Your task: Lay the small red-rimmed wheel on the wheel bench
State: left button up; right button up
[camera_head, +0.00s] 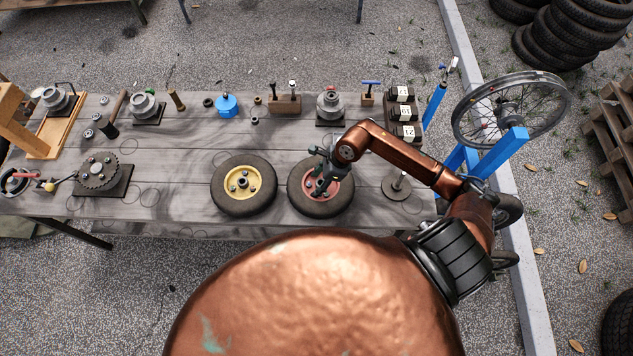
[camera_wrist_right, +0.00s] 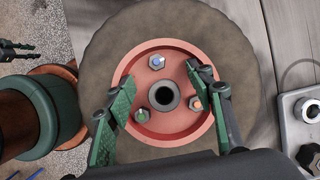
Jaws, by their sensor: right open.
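The small red-rimmed wheel (camera_head: 339,195) lies flat on the grey wooden bench (camera_head: 180,200), near its front edge. In the right wrist view its red rim (camera_wrist_right: 148,125) shows a dark central hole and several bolts, inside a dark tyre. My right gripper (camera_head: 322,190) is over this wheel, its open fingers (camera_wrist_right: 160,95) spread on either side of the hub. I cannot tell whether they touch the rim. A dark two-pronged shape at the left edge of the right wrist view looks like my left gripper (camera_wrist_right: 18,50); its opening is unclear.
A yellow-rimmed wheel (camera_head: 244,185) lies close to the left of the red-rimmed one. A disc with an upright pin (camera_head: 402,187) stands to the right. Grey hubs, a blue part (camera_head: 227,105) and numbered dark blocks (camera_head: 403,113) line the back. Bare planks lie left of the yellow-rimmed wheel.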

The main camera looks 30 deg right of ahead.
jog(key=v, duration=1.1)
jog(key=shift+r, duration=0.2)
